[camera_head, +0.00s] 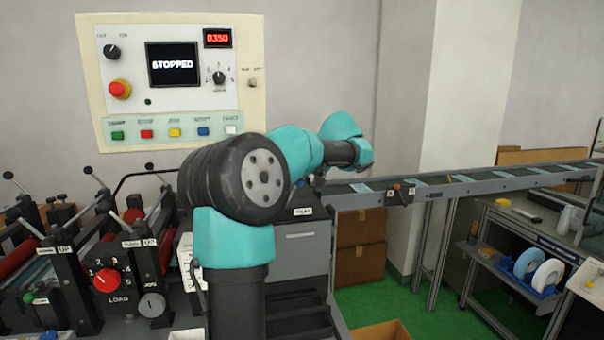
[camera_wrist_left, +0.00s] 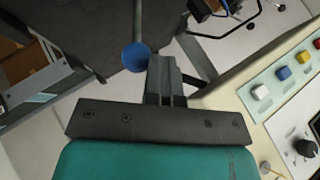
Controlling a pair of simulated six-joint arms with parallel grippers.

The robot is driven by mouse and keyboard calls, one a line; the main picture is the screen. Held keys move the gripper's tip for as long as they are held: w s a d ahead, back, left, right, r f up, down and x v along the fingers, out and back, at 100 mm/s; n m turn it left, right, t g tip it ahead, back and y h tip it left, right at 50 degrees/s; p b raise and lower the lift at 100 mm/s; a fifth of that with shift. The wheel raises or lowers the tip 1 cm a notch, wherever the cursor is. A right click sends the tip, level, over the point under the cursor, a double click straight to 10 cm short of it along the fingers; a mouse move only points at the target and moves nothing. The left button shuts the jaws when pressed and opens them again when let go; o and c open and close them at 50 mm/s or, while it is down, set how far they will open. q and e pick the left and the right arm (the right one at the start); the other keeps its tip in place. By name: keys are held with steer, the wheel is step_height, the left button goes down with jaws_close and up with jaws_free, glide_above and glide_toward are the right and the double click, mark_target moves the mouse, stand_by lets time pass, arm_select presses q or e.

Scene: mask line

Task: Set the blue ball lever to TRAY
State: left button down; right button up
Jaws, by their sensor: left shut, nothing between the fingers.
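The blue ball (camera_wrist_left: 136,57) shows in the left wrist view at the end of a thin grey rod (camera_wrist_left: 138,20). My left gripper (camera_wrist_left: 164,62) is shut and empty. Its fingertips are just right of the ball in that view, and I cannot tell whether they touch it. In the head view my own arm hides the ball and most of the gripper. A small label (camera_head: 303,211) on the grey machine is too blurred to read surely. My right gripper is not in view.
A control panel (camera_head: 255,105) reading STOPPED hangs on the wall; its buttons (camera_wrist_left: 260,93) show at right in the wrist view. A roller machine (camera_head: 70,270) stands at left. A conveyor (camera_head: 470,182) runs right. Cardboard boxes (camera_head: 360,246) stand below it.

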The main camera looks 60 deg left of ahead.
arm_select(q)
steer(key=d+r, duration=0.6)
steer(key=r, duration=0.4)
steer(key=shift+w+r, duration=0.15)
steer(key=shift+w, duration=0.1)
stand_by(0.5)
